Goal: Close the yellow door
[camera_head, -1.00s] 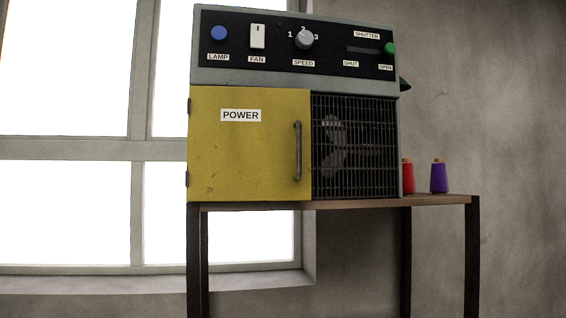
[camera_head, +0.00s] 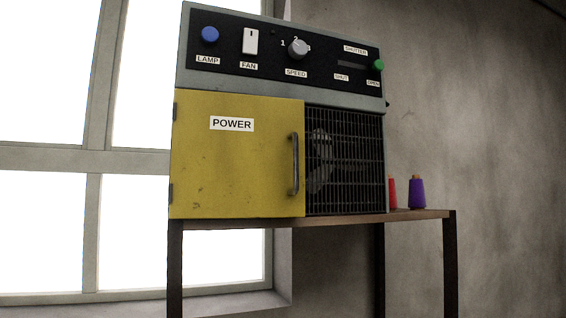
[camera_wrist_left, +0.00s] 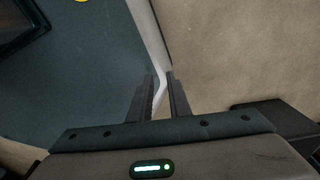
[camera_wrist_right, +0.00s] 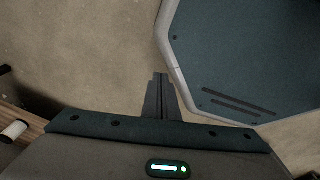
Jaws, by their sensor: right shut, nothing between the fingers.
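The yellow door (camera_head: 235,165) is on the lower left front of a grey machine (camera_head: 340,98). It has a POWER label, hinges at its left edge and a dark vertical handle (camera_head: 294,164) near its right edge. The door looks flush or nearly flush with the front; I cannot tell whether a small gap remains. Neither gripper shows in the head view. In the left wrist view my left gripper (camera_wrist_left: 160,78) has its fingers apart with nothing held. In the right wrist view my right gripper (camera_wrist_right: 160,78) is shut and empty. Neither wrist view shows the door.
The machine stands on a wooden table (camera_head: 420,214) with dark legs. A red spool (camera_head: 392,193) and a purple spool (camera_head: 417,192) stand right of it. A bright window is behind on the left, with a bare wall at right. A control panel (camera_head: 285,50) is above the door.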

